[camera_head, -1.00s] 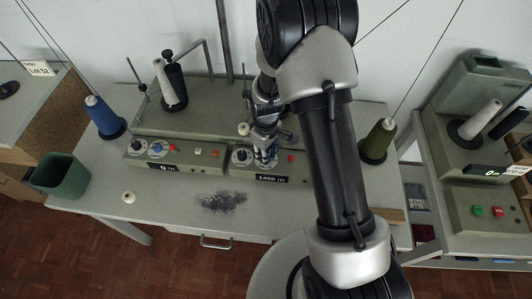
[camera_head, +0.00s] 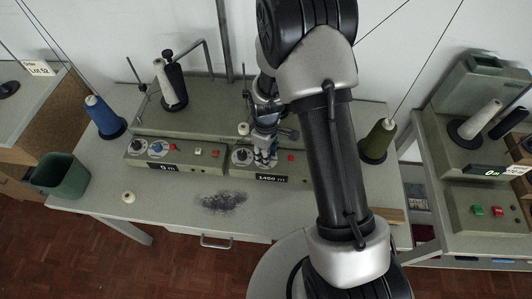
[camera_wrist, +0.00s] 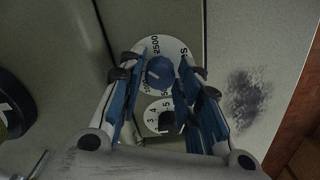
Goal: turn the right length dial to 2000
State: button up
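The right length dial is a blue knob (camera_wrist: 160,71) with a pale pointer mark on a white numbered disc (camera_wrist: 177,50); 2500 is legible at its upper left. In the head view my gripper (camera_head: 265,158) is over the right panel and hides this dial. In the wrist view my gripper (camera_wrist: 160,78) has its blue-padded fingers on both sides of the knob, with visible gaps, so it looks open. Beside it is a smaller dial with a black knob (camera_wrist: 167,121). The right display (camera_head: 272,178) seems to read about 1450 m, though the digits are blurred.
The left panel has two dials (camera_head: 148,147) and a display (camera_head: 163,167) reading 0 m. A red button (camera_head: 291,158) is right of my gripper. An olive thread cone (camera_head: 377,142) stands further right. Dark lint (camera_head: 222,202) lies on the table in front.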

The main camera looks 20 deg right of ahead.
jog(key=shift+o, duration=1.2)
jog(key=shift+r, duration=0.1)
notch_tip(320, 180, up, 12)
jog(key=s+r+m+t, duration=0.15)
jog(key=s+r, duration=0.25)
jog(key=r, duration=0.4)
jog(key=s+r+m+t, duration=0.1)
jog(key=s+r+m, duration=0.25)
jog(key=r, duration=0.35)
jog(key=s+r+m+t, duration=0.2)
jog(key=s+r+m, duration=0.2)
jog(key=s, duration=1)
jog(key=shift+v, duration=0.95)
jog(key=shift+w, duration=0.1)
